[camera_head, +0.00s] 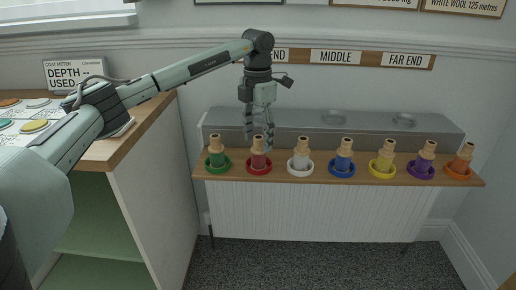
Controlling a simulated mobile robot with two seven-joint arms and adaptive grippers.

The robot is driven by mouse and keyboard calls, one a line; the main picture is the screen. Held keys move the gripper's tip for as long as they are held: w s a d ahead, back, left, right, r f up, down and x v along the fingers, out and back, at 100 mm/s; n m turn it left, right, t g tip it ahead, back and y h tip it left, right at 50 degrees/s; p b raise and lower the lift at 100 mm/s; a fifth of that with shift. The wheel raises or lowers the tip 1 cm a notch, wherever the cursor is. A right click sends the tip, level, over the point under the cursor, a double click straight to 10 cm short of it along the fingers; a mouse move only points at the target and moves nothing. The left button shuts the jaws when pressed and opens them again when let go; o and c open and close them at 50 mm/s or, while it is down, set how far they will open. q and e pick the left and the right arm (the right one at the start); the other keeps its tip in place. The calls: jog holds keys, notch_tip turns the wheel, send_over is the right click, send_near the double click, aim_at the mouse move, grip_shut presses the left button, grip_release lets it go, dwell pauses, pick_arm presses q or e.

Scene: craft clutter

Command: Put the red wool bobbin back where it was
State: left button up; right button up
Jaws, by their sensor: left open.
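The red wool bobbin (258,148) stands upright in the red dish (259,171) on the wooden shelf, second from the left in the row. My left gripper (259,138) points down with its fingers apart, just above and behind or around the top of the red bobbin. I cannot tell whether a finger touches it. My right gripper is not in view.
On the shelf (320,178) stand green (216,157), white (300,160), blue (343,160), yellow (383,163), purple (425,163) and orange (459,165) bobbins in dishes. A grey metal ledge (365,128) is behind. A cabinet (155,180) stands at left.

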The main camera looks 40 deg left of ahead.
pick_arm(q)
notch_tip(320, 180, up, 8)
jog(key=shift+f, duration=0.2)
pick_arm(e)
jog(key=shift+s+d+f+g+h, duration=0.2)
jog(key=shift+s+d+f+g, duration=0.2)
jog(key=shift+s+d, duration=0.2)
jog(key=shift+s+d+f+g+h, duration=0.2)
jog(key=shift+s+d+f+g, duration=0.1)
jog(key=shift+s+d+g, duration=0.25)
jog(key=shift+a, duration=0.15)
